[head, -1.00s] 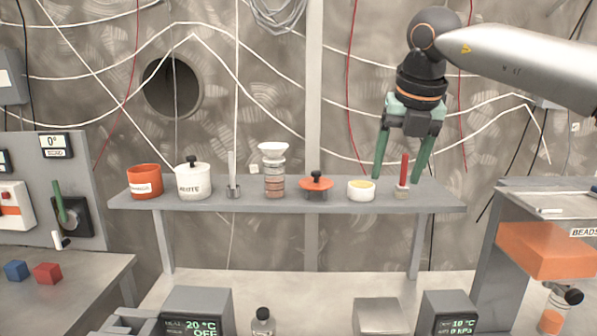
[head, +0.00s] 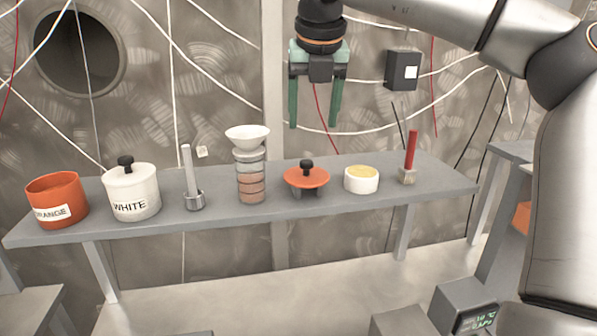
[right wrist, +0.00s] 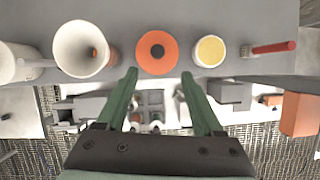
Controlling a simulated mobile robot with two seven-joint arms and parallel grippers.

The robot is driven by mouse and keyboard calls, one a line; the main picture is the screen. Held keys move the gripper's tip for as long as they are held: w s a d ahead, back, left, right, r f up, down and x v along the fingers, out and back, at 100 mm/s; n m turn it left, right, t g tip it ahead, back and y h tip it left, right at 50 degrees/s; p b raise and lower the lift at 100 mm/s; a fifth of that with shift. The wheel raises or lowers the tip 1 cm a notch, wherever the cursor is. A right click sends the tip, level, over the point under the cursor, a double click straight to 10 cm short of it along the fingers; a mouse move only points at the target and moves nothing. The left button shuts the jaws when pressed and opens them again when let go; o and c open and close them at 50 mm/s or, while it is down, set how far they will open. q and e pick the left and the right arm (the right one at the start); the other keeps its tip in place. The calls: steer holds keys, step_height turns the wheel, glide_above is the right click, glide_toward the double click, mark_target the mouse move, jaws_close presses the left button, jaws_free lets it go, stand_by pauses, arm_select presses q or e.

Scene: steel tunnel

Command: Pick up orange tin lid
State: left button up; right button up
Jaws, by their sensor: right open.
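The orange tin lid (head: 306,178) is a round orange disc with a black knob, resting on a small stand on the grey shelf (head: 225,214). It also shows in the right wrist view (right wrist: 157,54), just beyond the fingertips. My right gripper (head: 314,126) is open and empty, with green fingers pointing down, above the lid and apart from it. It also shows in the right wrist view (right wrist: 160,73). The open orange tin (head: 57,200) stands at the shelf's left end. My left gripper is not in view.
A white lidded tin (head: 131,192), a stirrer in a holder (head: 192,185) and a funnel on a stacked column (head: 249,165) stand left of the lid. A white cup with yellow contents (head: 361,179) and a red stick in a block (head: 410,155) stand right of it.

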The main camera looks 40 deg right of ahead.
glide_above(307, 162)
steer(key=s+a, duration=0.1)
steer(key=s, duration=0.1)
steer(key=f, duration=0.5)
steer(key=shift+s, duration=0.2)
steer(key=shift+w+a+p+x, duration=0.1)
steer(key=shift+p+x, duration=0.35)
steer(key=shift+x, duration=0.85)
steer(key=shift+w+a+p+x, duration=0.15)
steer(key=shift+p+x, duration=0.3)
steer(key=shift+x, duration=0.9)
jaws_close()
steer(key=shift+r, duration=0.1)
